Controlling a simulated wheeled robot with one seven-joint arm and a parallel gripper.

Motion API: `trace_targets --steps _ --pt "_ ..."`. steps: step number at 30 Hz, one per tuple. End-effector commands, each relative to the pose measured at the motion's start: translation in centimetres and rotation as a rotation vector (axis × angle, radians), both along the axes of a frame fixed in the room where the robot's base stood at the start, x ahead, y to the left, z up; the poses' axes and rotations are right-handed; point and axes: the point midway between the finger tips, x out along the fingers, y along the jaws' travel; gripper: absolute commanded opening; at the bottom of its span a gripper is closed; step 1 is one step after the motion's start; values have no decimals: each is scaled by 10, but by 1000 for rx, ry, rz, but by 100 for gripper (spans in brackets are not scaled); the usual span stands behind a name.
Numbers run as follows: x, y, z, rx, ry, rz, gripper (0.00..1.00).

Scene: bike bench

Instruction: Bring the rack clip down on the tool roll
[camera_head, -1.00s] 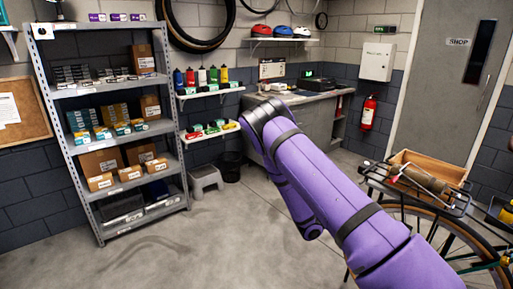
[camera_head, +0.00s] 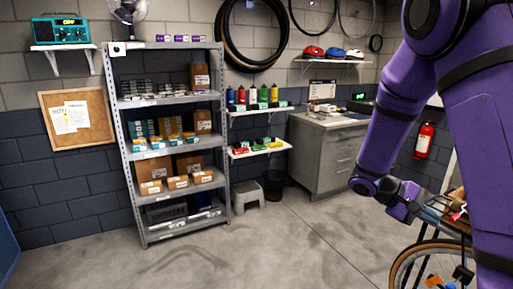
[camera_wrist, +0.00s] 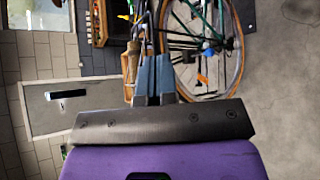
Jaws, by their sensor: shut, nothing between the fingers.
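My gripper (camera_wrist: 154,62) is shut and empty in the wrist view. Its fingertips point toward the bicycle's rear rack (camera_wrist: 149,32). The brown tool roll (camera_wrist: 130,62) shows just left of the fingers, partly hidden by them. I cannot tell whether the fingers touch the rack or the roll. The rack clip is not clearly distinguishable from the dark rack bars.
A wooden crate (camera_wrist: 98,22) lies beyond the roll. The bicycle wheel (camera_wrist: 232,60) is to the right in the wrist view. Shelving (camera_head: 133,190), a step stool (camera_head: 247,193) and a grey cabinet (camera_head: 322,160) stand along the walls. The middle floor is clear.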

Motion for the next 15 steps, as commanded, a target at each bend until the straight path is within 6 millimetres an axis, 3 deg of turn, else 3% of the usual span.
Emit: trace_targets --steps 15 --pt "-62 58 74 458 -364 -51 0"
